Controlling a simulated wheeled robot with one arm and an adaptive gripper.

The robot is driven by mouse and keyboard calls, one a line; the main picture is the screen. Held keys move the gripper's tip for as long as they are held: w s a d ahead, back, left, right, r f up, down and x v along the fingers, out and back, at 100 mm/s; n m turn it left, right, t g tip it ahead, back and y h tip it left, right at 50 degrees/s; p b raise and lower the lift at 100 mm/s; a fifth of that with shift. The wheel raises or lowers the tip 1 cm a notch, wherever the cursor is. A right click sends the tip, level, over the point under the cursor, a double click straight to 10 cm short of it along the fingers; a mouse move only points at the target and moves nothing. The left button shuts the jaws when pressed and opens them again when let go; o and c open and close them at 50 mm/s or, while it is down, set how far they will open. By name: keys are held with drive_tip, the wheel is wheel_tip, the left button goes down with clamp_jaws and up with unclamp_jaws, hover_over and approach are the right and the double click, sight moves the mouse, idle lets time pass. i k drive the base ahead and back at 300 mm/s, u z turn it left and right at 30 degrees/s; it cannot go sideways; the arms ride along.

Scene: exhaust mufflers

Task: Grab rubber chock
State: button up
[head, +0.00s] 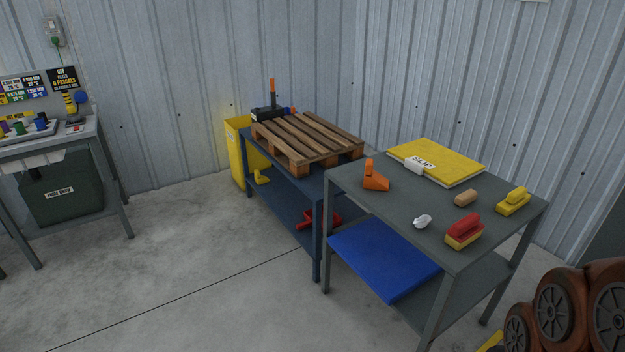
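No thing in view is plainly marked as the rubber chock. An orange wedge-like piece with an upright part (375,178) stands on the left side of the grey table (398,214); it may be the chock, but I cannot tell for sure. A yellow piece (261,177) and a red piece (319,218) lie on the lower shelf of the blue bench, too small to make out. My gripper is not in view.
The grey table also holds a yellow board (436,159), a tan block (467,198), a white crumpled item (422,221), and red (464,229) and yellow brush-like items (514,201). A wooden pallet (307,139) lies on the blue bench. Brown wheeled drums (560,305) stand lower right. Left-centre floor is clear.

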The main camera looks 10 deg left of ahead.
sight(373, 180)
drive_tip(key=u, duration=1.95)
drive_tip(key=i, duration=2.9)
drive_tip(key=z, duration=2.2)
drive_tip(key=i, duration=0.5)
drive_tip(key=z, duration=0.05)
